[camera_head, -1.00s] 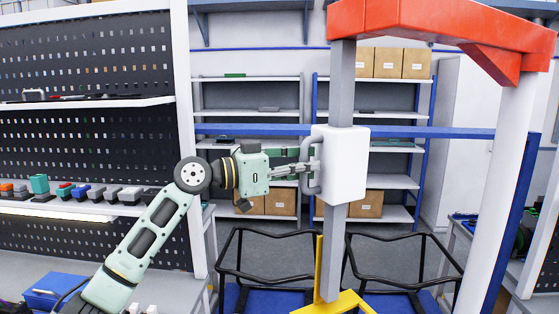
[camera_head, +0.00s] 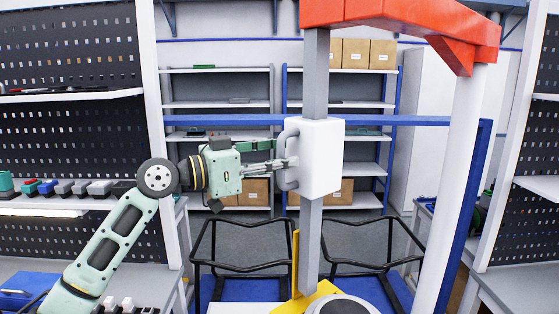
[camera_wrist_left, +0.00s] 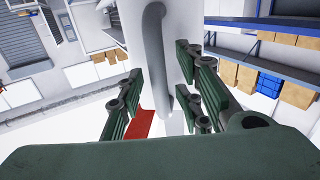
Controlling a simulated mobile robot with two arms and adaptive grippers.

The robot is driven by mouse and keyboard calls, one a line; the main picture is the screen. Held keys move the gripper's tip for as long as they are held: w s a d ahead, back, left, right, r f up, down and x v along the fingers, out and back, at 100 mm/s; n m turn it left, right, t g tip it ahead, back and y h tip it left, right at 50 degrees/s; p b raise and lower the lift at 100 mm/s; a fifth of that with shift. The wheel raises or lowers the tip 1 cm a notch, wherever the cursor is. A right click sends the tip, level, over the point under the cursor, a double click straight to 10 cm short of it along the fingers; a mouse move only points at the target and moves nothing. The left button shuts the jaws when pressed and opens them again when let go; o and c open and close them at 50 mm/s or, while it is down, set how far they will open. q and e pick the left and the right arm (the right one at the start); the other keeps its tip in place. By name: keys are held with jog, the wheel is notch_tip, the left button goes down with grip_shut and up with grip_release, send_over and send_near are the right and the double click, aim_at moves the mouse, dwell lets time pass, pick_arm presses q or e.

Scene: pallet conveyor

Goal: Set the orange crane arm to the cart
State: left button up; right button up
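The orange crane arm (camera_head: 400,14) spans the top right, joined to a white pillar (camera_head: 455,180). A grey upright post (camera_head: 314,75) hangs from its left end, with a white box (camera_head: 322,155) on it and a yellow foot (camera_head: 296,268) low down. A grey handle (camera_head: 290,150) is on the box's left side. Blue-based carts with black rails (camera_head: 222,265) stand behind the post. My right gripper is out of view.
A pegboard bench (camera_head: 75,55) with several small parts is at left. Grey shelves with cardboard boxes (camera_head: 355,53) stand at the back. A blue frame (camera_head: 400,120) crosses behind the post. Another pegboard rack (camera_head: 525,150) is at right.

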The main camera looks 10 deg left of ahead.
pick_arm(q)
jog(key=shift+w+d, duration=0.15)
jog(key=shift+f, duration=0.1)
jog(key=v, duration=1.2)
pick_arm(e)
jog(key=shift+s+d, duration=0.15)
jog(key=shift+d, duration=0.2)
